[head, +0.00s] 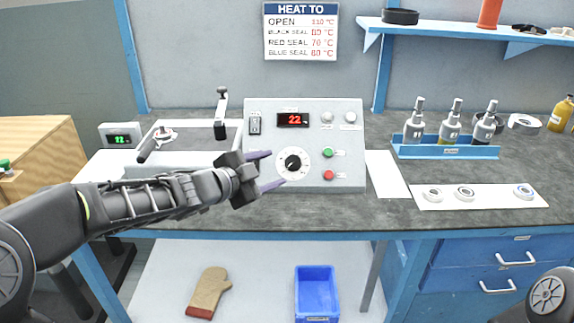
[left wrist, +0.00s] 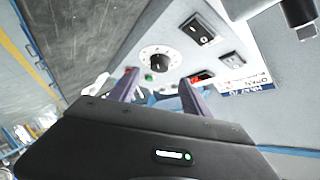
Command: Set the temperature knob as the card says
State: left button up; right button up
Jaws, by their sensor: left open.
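The temperature knob (head: 293,163) is a black dial on a white round scale on the front of a grey control box (head: 346,108). It also shows in the left wrist view (left wrist: 156,60), beyond the fingertips. My left gripper (head: 269,170) is open, just left of the knob, its two purple fingers pointing at it with nothing between them; contact cannot be made out. The card (head: 300,31) on the wall reads "HEAT TO", with lines for open, black seal, red seal and blue seal; open reads 110 °C. The red display (head: 293,120) reads 22.
Green (head: 327,153) and red (head: 328,175) buttons sit right of the knob. A black switch (head: 255,123) is above left. A blue bottle rack (head: 445,151) and a white mat with rings (head: 500,203) lie to the right. A small green-lit display (head: 121,139) stands left.

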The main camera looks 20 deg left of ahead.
aim_at(290, 163)
pick_arm(q)
jog(key=b+x, duration=0.1)
jog(key=x, duration=0.5)
jog(key=shift+w+d+f, duration=0.15)
jog(key=shift+w+d, duration=0.05)
jog(key=shift+w, duration=0.1)
jog(key=shift+c, duration=0.6)
grip_shut()
